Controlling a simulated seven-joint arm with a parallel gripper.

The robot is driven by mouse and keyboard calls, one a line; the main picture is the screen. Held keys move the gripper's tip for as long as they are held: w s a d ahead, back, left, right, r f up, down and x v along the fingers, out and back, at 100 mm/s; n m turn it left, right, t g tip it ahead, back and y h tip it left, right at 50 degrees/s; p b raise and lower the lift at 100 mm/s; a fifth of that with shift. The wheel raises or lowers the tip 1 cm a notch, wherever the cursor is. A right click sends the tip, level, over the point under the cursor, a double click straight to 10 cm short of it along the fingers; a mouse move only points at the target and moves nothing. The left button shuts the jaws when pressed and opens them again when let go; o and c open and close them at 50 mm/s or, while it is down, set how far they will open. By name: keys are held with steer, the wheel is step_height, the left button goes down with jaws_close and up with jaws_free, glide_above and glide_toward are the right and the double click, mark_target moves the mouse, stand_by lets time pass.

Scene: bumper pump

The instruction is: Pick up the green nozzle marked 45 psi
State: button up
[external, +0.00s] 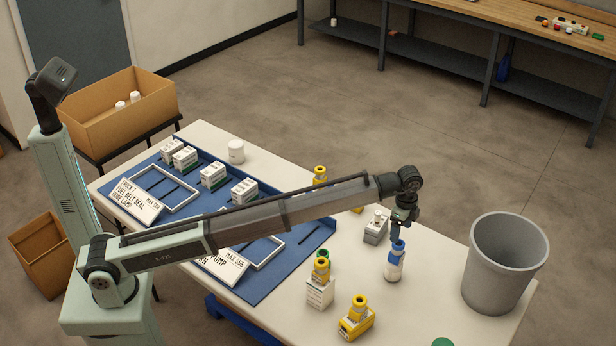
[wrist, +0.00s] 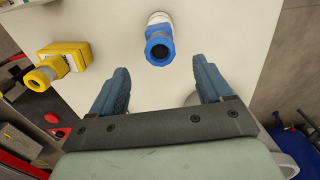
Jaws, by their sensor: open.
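My gripper (external: 400,228) hangs just above a white bottle (external: 394,268) with a blue nozzle (external: 397,246). In the wrist view my gripper (wrist: 158,78) is open with nothing between its fingers, and the blue nozzle (wrist: 159,47) shows beyond the fingertips. A green top (external: 323,254) shows behind a yellow-topped white container (external: 320,291), mostly hidden by it. Another green round piece (external: 442,342) is cut off by the bottom edge of the external view. No 45 psi marking can be read on either green piece.
A yellow item with a yellow nozzle (external: 356,318) stands near the front edge. A grey-white container (external: 376,227) stands close to my gripper on its left. A grey bin (external: 505,262) is at the right. A blue mat (external: 285,285) with boxes covers the left side.

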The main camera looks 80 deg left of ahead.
steer(key=shift+a, duration=0.1)
steer(key=s+a+f, duration=0.2)
steer(key=s, duration=0.6)
steer(key=s+a+f, duration=0.2)
steer(key=s, duration=0.5)
steer(key=s+a+f, duration=0.2)
steer(key=s+f, duration=0.1)
steer(key=s, duration=0.5)
steer(key=shift+s+a, duration=0.15)
steer(key=shift+s, duration=0.5)
steer(key=shift+w+f+m, duration=0.1)
steer(key=shift+w+m, duration=0.1)
steer(key=shift+m, duration=0.4)
steer(key=shift+f, duration=0.25)
steer(key=shift+w+a+f, duration=0.1)
steer(key=shift+f, duration=6.5)
